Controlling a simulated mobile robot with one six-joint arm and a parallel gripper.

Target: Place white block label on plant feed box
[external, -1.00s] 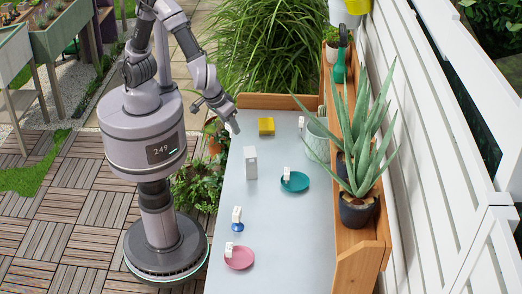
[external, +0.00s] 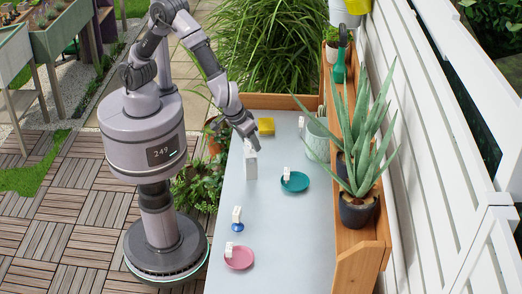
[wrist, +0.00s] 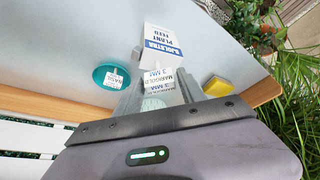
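The plant feed box (external: 251,172) is a white upright carton standing on the grey bench. Its blue lettering shows in the wrist view (wrist: 165,42). My gripper (external: 249,141) is just above the box. In the wrist view, its two fingers (wrist: 160,92) are closed on a small white block label (wrist: 158,78) marked "MARIGOLD 3 MM". The block appears at or just above the box top; I cannot tell whether they touch. The block's sides are partly hidden by the fingers.
A teal saucer (external: 303,185) with a white label block stands right of the box. A blue stand (external: 238,227) and a pink saucer (external: 246,261), each with a white block, are nearer. A yellow block (external: 266,126) lies behind. A plant shelf (external: 362,245) borders the right side.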

